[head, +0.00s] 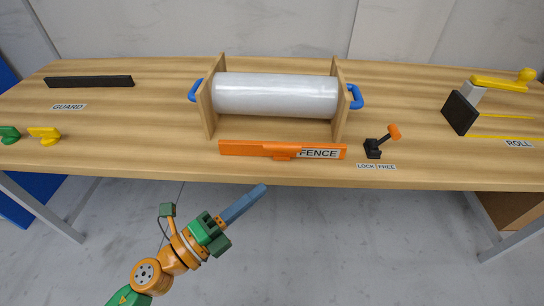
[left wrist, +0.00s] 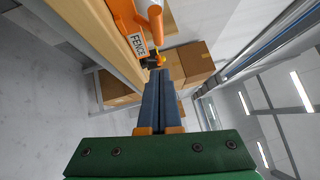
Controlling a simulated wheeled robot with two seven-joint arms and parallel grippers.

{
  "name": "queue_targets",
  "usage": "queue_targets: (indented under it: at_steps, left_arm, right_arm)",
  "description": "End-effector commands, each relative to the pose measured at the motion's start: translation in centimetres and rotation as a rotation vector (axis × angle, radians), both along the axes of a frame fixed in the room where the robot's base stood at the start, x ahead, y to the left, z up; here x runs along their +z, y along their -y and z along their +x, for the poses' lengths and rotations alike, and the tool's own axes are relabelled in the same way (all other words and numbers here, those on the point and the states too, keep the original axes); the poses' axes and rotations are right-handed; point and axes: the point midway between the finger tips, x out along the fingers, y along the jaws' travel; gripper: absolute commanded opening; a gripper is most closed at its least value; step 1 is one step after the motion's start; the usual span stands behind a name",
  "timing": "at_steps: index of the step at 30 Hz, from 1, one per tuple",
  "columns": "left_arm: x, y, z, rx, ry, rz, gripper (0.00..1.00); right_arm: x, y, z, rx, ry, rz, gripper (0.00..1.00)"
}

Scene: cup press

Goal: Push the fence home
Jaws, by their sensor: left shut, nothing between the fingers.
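The orange fence (head: 240,148) is a long low bar near the table's front edge, labelled FENCE, with a small orange tab at its middle. It lies in front of a white roll (head: 275,95) held between two wooden end plates with blue handles. My left gripper (head: 260,190) is shut and empty, in front of and below the table edge, apart from the fence. In the left wrist view, the shut fingers (left wrist: 162,90) point along the table's edge and the fence (left wrist: 125,15) shows at the top. My right gripper is not in view.
A black lock lever with an orange knob (head: 394,131) stands right of the fence, by a LOCK/FREE label. A black bar (head: 88,81) lies at the back left. Green and yellow pieces (head: 44,134) sit at the left; a yellow-handled device (head: 500,84) stands at the right.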

Motion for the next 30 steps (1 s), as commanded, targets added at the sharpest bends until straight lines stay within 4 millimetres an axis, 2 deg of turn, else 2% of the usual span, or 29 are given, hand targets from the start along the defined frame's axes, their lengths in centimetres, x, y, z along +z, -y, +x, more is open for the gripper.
queue_targets:
  at_steps: [1,6,12,17,26,30]
  left_arm:
    - [0.8,0.7,0.8,0.001,0.002,-0.004,0.0]
    - [1.2,3.3,3.3,0.001,0.001,-0.003,0.0]
    - [1.2,3.2,6.3,0.003,0.001,-0.001,0.0]
    - [1.3,3.2,7.1,0.002,-0.002,-0.002,0.0]
    - [1.3,3.2,7.2,0.002,-0.004,-0.002,0.0]
    - [1.3,3.2,8.1,0.004,-0.002,-0.003,0.0]
  right_arm:
    - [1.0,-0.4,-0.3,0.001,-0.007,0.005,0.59]
    - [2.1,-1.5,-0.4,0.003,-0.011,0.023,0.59]
    - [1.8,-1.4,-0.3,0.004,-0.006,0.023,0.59]
    - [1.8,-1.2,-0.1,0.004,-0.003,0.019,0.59]
    - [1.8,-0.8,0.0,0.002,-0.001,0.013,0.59]
    - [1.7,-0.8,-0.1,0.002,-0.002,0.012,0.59]
